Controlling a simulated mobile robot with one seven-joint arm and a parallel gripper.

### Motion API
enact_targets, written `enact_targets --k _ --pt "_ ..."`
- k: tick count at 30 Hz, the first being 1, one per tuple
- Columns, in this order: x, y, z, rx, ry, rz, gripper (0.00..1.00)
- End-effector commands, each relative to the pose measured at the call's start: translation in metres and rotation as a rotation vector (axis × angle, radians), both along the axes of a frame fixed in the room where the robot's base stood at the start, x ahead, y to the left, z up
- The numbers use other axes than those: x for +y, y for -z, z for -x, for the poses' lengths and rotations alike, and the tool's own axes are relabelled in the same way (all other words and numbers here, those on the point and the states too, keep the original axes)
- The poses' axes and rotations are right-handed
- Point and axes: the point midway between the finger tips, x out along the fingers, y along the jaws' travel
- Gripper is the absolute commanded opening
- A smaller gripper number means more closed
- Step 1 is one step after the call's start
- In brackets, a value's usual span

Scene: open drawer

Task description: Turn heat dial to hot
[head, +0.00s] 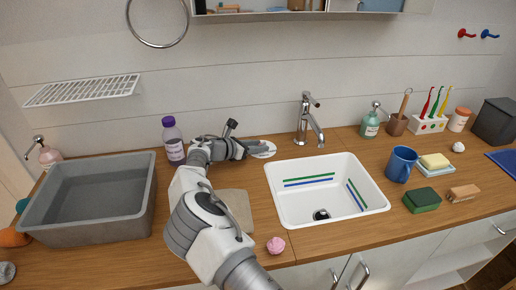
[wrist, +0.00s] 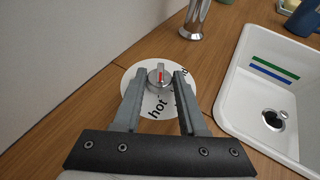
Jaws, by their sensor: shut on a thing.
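The heat dial (wrist: 157,79) is a small grey metal knob with a red pointer line. It stands on a round white plate (wrist: 130,83) on the counter, left of the sink. The word "hot" is printed on the plate's near side. Other lettering to the right is partly hidden by my right finger. The red line runs roughly up and down in the wrist view. My gripper (wrist: 160,76) has a finger on each side of the knob and is shut on it. In the head view the plate (head: 264,150) shows at the end of my arm; the knob is hard to make out.
The white sink (head: 277,193) is close on the right, with the metal tap (head: 305,120) behind. A purple-capped bottle (head: 173,142) stands left of my gripper. A grey basin (head: 150,195) is farther left. A pink item (head: 276,245) lies near the front edge.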

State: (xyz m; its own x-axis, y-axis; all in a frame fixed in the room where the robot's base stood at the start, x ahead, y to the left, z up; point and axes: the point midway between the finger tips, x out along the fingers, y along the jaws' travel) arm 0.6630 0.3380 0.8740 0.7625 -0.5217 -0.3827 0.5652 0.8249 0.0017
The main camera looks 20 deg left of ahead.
Motion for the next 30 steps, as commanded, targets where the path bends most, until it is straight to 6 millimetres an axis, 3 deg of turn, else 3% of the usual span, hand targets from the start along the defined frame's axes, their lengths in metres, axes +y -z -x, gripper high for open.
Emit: enact_targets --k 15,16,20,30 --pt "0.0005 -0.0011 -0.0006 -0.002 0.011 0.001 0.0" --pt "0.0005 -0.0011 -0.0006 -0.002 0.011 0.001 0.45" --pt "0.0005 -0.0008 -0.0006 -0.001 0.011 0.001 0.68" --pt "0.0003 -0.0021 -0.0004 0.0 0.012 0.0 0.71"
